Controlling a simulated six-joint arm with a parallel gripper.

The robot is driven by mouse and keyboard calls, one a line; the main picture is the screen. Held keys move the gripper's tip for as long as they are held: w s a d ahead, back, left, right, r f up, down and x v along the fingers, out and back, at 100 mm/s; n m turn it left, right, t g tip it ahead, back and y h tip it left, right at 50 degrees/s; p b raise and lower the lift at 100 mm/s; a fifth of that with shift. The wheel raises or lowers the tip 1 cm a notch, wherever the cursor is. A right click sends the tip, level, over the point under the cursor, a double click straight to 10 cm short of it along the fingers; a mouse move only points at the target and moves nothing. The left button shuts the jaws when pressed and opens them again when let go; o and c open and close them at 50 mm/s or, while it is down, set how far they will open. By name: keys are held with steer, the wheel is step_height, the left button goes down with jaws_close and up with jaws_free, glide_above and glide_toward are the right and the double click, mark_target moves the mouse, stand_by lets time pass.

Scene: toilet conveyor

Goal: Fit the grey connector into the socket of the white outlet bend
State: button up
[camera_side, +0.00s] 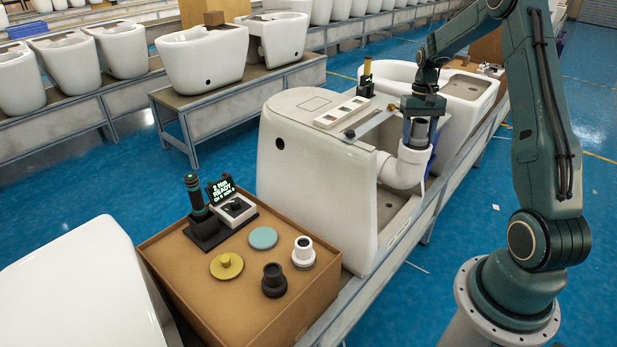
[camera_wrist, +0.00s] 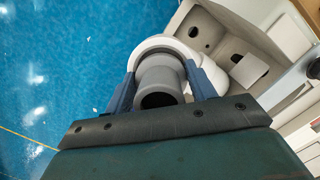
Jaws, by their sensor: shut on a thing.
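The grey connector (camera_wrist: 162,77) is a short hollow cylinder between the two blue fingers of my gripper (camera_wrist: 163,88) in the wrist view. My gripper (camera_side: 421,132) is shut on it and points down. In the side view the connector (camera_side: 419,128) shows as a grey band at the mouth of the white outlet bend (camera_side: 402,171). The bend comes out of the open back of a white toilet and turns upward. The connector is over the bend's socket, its lower end hidden by the rim; I cannot tell how deep it sits.
A cardboard box (camera_side: 290,318) at the front holds a black adapter (camera_side: 274,281), a white adapter (camera_side: 303,252), a yellow disc (camera_side: 226,266), a teal disc (camera_side: 263,238) and a device with a small display. The toilet (camera_side: 310,190) stands on the conveyor, with a bracket and bar on top.

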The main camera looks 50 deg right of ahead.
steer(key=shift+f, duration=0.3)
steer(key=o, duration=1)
steer(key=shift+f, duration=0.1)
steer(key=shift+s, duration=0.1)
steer(key=shift+d+r, duration=0.1)
steer(key=shift+r, duration=0.35)
steer(key=r, duration=0.4)
steer(key=w+r, duration=0.1)
steer(key=r, duration=0.3)
steer(key=d+r, duration=0.1)
steer(key=r, duration=0.3)
steer(key=shift+w+r, duration=0.1)
steer(key=shift+w, duration=0.15)
steer(key=shift+r, duration=0.15)
